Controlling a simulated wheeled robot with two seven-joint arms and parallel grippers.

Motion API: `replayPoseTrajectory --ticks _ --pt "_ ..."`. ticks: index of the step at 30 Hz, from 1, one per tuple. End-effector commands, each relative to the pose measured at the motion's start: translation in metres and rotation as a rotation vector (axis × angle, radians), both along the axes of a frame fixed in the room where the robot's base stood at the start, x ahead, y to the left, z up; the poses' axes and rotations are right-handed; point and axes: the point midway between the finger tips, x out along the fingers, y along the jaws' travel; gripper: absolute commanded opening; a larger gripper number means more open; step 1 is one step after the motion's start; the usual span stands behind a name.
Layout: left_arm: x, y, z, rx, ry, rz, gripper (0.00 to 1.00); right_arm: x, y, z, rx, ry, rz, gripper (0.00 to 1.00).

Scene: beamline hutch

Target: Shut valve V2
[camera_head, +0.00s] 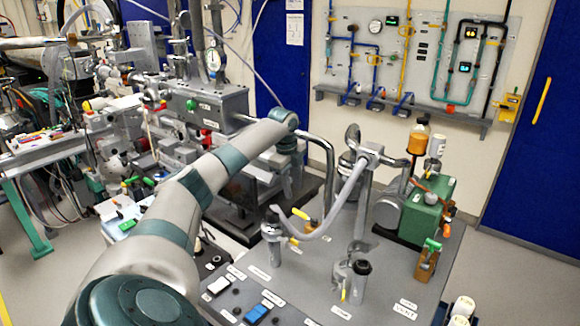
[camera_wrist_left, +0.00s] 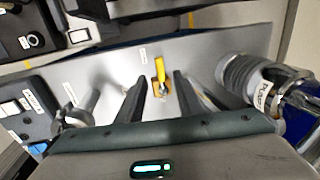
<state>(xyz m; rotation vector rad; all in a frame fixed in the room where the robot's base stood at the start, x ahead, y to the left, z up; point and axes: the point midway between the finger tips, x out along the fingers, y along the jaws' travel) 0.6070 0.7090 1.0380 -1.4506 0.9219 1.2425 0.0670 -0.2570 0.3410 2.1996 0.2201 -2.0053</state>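A valve with a yellow lever handle (camera_wrist_left: 160,70) shows in the left wrist view, mounted on a grey plate. I cannot read its label, so I cannot tell if it is V2. My left gripper (camera_wrist_left: 159,80) is open, its two dark fingers apart on either side of the yellow handle in the picture; contact is not visible. In the head view my left arm reaches over the grey bench, and the left gripper (camera_head: 288,187) is mostly hidden behind or below the wrist, near a yellow-handled valve (camera_head: 300,213). My right gripper is not in view.
The bench (camera_head: 315,270) carries a grey hose (camera_head: 340,205), a green pump (camera_head: 425,212) with an amber bottle (camera_head: 418,138), and a green-handled valve (camera_head: 428,262). A ribbed metal tube (camera_wrist_left: 245,75) stands right of the fingers. Blue and dark switches line the bench's front left.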

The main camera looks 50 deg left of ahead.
Motion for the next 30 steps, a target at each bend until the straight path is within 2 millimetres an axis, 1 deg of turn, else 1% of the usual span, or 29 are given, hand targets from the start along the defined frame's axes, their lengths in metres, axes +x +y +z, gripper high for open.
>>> replayPoseTrajectory --ticks 1,6,9,12,18,30 --pt "-0.001 0.0 0.01 0.002 -0.006 -0.001 0.33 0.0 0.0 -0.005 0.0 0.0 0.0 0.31" --pt "-0.007 -0.002 0.042 0.001 -0.005 -0.001 0.33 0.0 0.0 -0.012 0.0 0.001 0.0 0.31" --pt "-0.01 -0.003 0.057 0.0 -0.005 0.0 0.33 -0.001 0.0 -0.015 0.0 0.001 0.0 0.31" --pt "-0.012 -0.004 0.068 0.0 -0.004 0.0 0.33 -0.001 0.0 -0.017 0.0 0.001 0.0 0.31" --pt "-0.014 -0.004 0.077 0.0 -0.002 -0.001 0.33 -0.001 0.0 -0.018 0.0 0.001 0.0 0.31" --pt "-0.014 -0.004 0.078 0.0 -0.002 -0.001 0.33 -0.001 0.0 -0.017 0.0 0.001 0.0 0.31"
